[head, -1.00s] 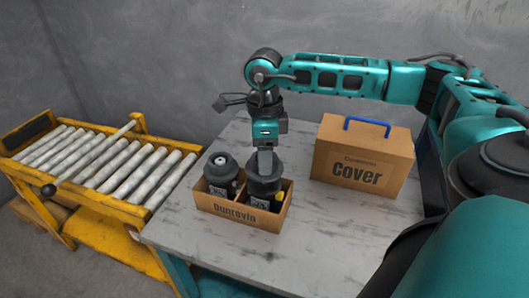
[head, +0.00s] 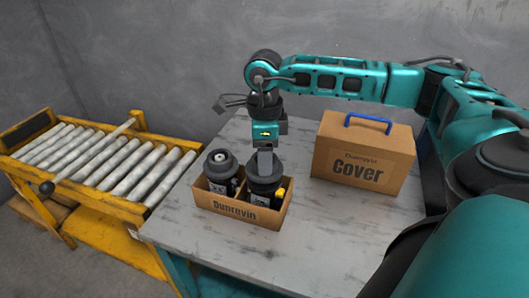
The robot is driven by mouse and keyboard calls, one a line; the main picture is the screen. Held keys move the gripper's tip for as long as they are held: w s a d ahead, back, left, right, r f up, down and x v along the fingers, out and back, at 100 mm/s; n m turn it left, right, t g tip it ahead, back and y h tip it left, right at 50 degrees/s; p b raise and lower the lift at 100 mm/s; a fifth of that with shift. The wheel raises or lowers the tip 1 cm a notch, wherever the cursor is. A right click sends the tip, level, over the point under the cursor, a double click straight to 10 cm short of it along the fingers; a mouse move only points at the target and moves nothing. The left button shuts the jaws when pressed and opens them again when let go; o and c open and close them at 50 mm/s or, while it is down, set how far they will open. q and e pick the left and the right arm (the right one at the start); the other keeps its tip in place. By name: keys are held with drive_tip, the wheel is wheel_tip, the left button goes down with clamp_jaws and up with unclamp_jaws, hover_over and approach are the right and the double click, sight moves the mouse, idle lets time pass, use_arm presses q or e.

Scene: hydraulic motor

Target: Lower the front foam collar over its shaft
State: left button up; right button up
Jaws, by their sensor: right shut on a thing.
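An open cardboard box (head: 238,213) stands on the table and holds two dark motors side by side. The left motor (head: 221,184) wears a dark grey foam collar (head: 220,164), with the light shaft end showing in its middle. My right gripper (head: 265,164) points straight down over the right, nearer motor (head: 260,199). It is shut on the front foam collar (head: 265,181), a dark grey ring at the top of that motor. The gripper hides the shaft, so I cannot tell how far down the collar sits. My left gripper is not in view.
A closed cardboard box marked Cover (head: 362,160), with a blue handle (head: 368,123), stands at the right of the table. A yellow roller conveyor (head: 95,165) is at the left. The grey table (head: 330,225) is bare in front of the cover box.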

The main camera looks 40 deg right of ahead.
drive_tip(key=shift+f+b, duration=0.75)
drive_tip(key=shift+f, duration=0.45)
drive_tip(key=o, duration=1.4)
drive_tip(key=shift+r+p, duration=1.1)
drive_tip(key=shift+r, duration=0.25)
drive_tip(key=shift+r+p, duration=1.65)
drive_tip(key=shift+r, duration=0.55)
